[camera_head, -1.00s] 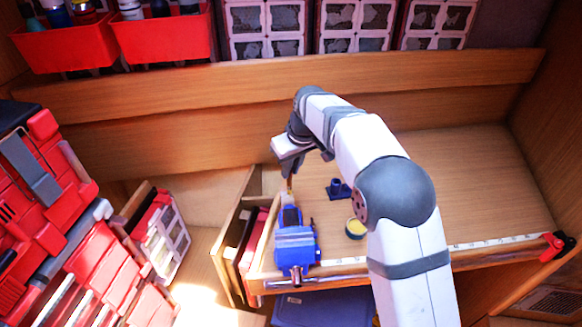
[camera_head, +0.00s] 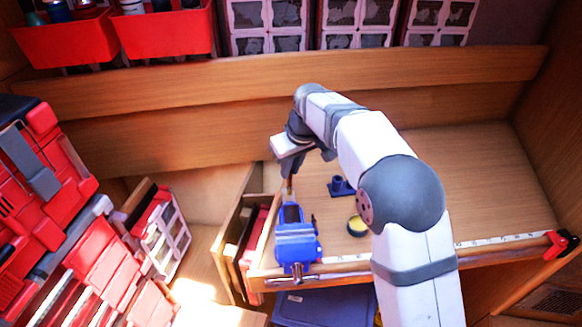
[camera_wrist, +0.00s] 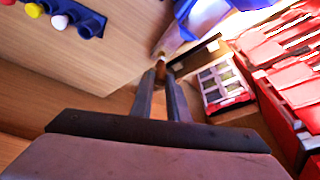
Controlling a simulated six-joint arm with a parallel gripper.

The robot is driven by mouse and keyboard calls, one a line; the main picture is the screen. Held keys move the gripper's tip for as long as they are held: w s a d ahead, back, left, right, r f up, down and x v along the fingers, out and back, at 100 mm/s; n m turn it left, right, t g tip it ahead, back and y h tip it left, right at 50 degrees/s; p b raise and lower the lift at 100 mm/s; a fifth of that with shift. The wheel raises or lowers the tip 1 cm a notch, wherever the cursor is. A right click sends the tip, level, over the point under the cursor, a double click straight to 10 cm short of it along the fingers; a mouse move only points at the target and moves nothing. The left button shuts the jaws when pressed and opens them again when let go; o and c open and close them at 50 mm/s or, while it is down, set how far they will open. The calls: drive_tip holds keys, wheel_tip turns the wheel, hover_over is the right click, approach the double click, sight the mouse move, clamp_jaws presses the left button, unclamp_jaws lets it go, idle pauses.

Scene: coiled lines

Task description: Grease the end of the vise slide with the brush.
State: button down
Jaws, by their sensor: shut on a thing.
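The blue vise (camera_head: 296,246) sits at the front left corner of the wooden bench, and part of it shows at the top of the wrist view (camera_wrist: 208,12). My gripper (camera_head: 289,174) is over the bench's left side, just behind the vise. In the wrist view my gripper (camera_wrist: 161,80) is shut on the brush (camera_wrist: 160,62). The brush (camera_head: 290,187) points down, its lower end close to the vise's back end. I cannot tell whether they touch. The slide's end is too small to make out. A round tin with yellow contents (camera_head: 357,226) stands right of the vise.
A small blue holder (camera_head: 341,187) stands behind the tin; a blue rack with coloured round pieces (camera_wrist: 62,12) shows in the wrist view. Red cases (camera_head: 60,220) fill the left. The bench's right half (camera_head: 480,185) is clear behind my arm.

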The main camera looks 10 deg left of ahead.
drive_tip(key=shift+s+f, duration=0.1)
drive_tip(key=shift+s, duration=0.1)
drive_tip(key=shift+s+a+b, duration=0.1)
drive_tip(key=shift+s+b, duration=0.3)
drive_tip(key=shift+s, duration=0.2)
drive_tip(key=shift+s, duration=0.35)
drive_tip(key=shift+w+a+r, duration=0.1)
drive_tip(key=shift+w+r, duration=0.1)
idle(0.4)
drive_tip(key=shift+w+a+f+p, duration=0.1)
drive_tip(key=shift+w+a+p, duration=0.1)
drive_tip(key=shift+w+p, duration=0.4)
drive_tip(key=shift+w+p, duration=0.1)
drive_tip(key=shift+p, duration=0.25)
drive_tip(key=shift+w+a, duration=0.1)
drive_tip(key=shift+w, duration=0.1)
drive_tip(key=shift+w+p, duration=0.3)
drive_tip(key=shift+p, duration=0.05)
drive_tip(key=shift+w+a, duration=0.15)
drive_tip(key=shift+w, duration=0.05)
